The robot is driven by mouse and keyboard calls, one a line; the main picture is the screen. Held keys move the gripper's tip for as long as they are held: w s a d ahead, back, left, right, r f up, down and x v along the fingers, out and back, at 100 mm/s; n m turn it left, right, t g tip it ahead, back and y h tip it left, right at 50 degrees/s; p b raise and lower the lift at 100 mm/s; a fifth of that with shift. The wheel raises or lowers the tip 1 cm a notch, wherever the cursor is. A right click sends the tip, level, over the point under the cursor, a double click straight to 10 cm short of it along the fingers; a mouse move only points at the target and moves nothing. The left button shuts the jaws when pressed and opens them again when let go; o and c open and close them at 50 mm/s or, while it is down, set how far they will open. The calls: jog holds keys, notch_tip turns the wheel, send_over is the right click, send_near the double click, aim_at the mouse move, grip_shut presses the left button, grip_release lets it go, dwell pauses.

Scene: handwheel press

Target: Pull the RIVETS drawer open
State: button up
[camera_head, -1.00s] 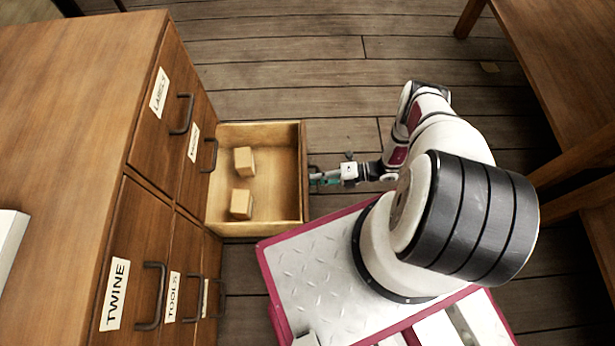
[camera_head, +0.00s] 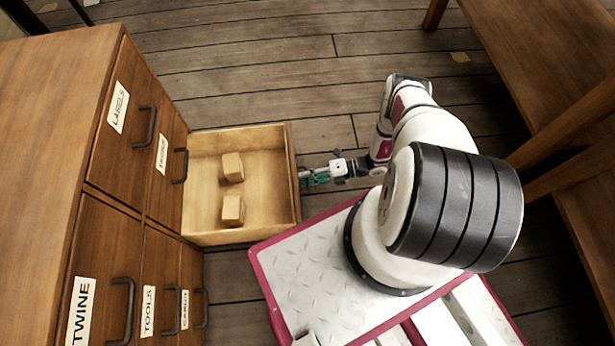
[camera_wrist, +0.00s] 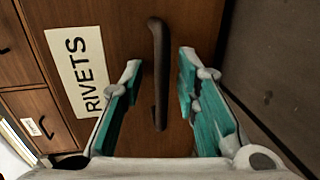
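The RIVETS drawer (camera_head: 292,172) is pulled out of the cabinet in the head view, with its open top showing two small wooden blocks (camera_head: 232,167) inside. In the wrist view its wooden front carries a white RIVETS label (camera_wrist: 78,80) and a dark upright bar handle (camera_wrist: 158,75). My gripper (camera_wrist: 159,75) has its teal-padded fingers on either side of the handle, with a visible gap on both sides. It is open. In the head view my gripper (camera_head: 303,178) is right at the drawer front; the handle is too small to make out there.
The wooden cabinet (camera_head: 50,90) has other closed drawers, labelled LABELS (camera_head: 118,107), TWINE (camera_head: 80,312) and TOOLS (camera_head: 148,311). A wooden table (camera_head: 545,60) stands at the right. Bare plank floor (camera_head: 260,60) lies beyond the drawer.

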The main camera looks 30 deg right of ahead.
jog(key=shift+s, duration=0.1)
jog(key=v, duration=1.2)
dwell(0.4)
